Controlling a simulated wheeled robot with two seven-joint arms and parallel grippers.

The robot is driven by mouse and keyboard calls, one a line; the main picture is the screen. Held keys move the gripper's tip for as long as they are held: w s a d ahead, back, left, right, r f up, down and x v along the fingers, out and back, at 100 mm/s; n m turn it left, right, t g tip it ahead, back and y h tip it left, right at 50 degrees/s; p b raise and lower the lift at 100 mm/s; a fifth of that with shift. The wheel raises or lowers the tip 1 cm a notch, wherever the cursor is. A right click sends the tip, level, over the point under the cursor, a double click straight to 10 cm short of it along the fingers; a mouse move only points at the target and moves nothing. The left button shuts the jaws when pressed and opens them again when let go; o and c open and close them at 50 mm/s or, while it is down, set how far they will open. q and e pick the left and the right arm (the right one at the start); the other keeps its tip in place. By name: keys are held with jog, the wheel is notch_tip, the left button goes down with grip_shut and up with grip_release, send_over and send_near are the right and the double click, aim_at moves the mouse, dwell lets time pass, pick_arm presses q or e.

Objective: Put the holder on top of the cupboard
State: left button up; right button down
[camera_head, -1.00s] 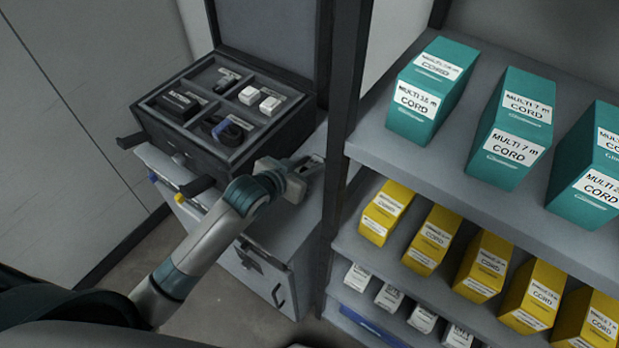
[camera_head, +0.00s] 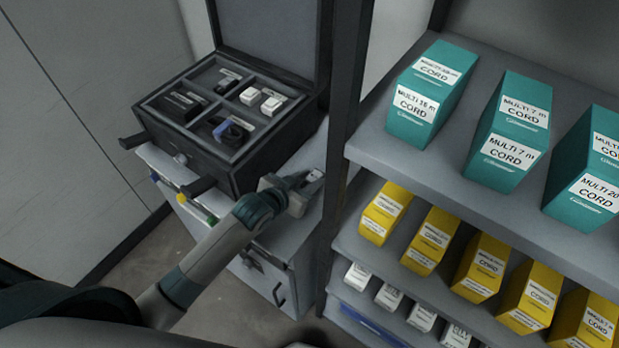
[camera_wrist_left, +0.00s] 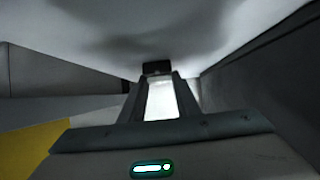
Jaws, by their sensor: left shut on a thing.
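The cupboard (camera_head: 309,150) stands left of the shelf rack, with a grey top and a door in its front. My left gripper (camera_head: 312,178) is at the right part of the cupboard's top, between the open case and the rack post. In the left wrist view the gripper (camera_wrist_left: 160,85) is shut on a small pale piece (camera_wrist_left: 162,103), which I take for the holder. A dark block (camera_wrist_left: 156,68) shows at the fingertips. I cannot tell whether the holder touches the top. My right gripper is not in view.
An open black case (camera_head: 240,165) with small tools in compartments fills most of the cupboard's top. The rack (camera_head: 365,145) at right holds teal boxes (camera_head: 430,90) and yellow boxes (camera_head: 383,212). Clear top is narrow.

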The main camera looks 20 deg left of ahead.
pick_arm(q)
jog(key=shift+f, duration=0.1)
jog(key=o, duration=1.1)
jog(key=shift+s+a+r, duration=0.15)
jog(key=shift+s+r, duration=0.2)
jog(key=shift+s, duration=0.05)
jog(key=b+v, duration=0.1)
jog(key=v, duration=0.8)
jog(key=shift+s+a+r+b, duration=0.1)
jog(key=shift+s+a+b, duration=0.05)
jog(key=shift+s+b, duration=0.25)
jog(key=shift+s+a+r, duration=0.15)
jog(key=shift+s+r, duration=0.25)
